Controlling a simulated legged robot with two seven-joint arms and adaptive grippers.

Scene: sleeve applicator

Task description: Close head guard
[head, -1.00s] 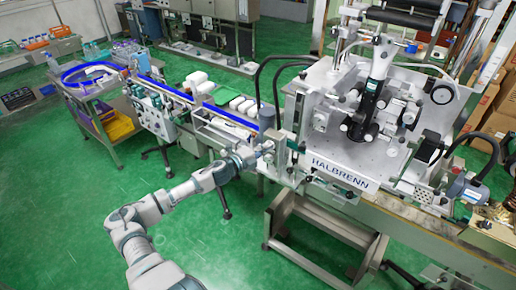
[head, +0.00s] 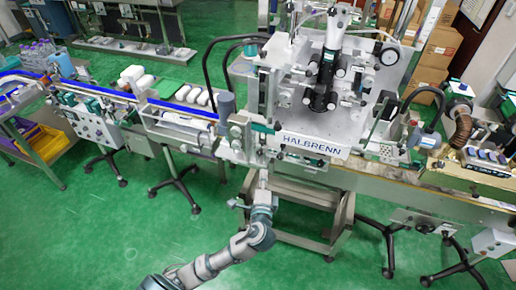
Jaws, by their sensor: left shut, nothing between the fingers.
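The HALBRENN machine (head: 312,145) stands right of centre, with a white and black applicator head (head: 325,70) on top. I cannot clearly make out the head guard or whether it stands open or shut. My left gripper (head: 263,180) is in front of and below the machine's front left corner, left of the nameplate. It is shut and empty. I cannot tell from this angle whether it touches the frame. My right gripper is not in view.
A conveyor with a blue rail (head: 180,108) runs in from the left, with white bottles (head: 184,92) beside it. A round gauge (head: 389,56) sits at the head's right. A steel stand (head: 305,205) is under the machine. Green floor (head: 90,240) is free at front left.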

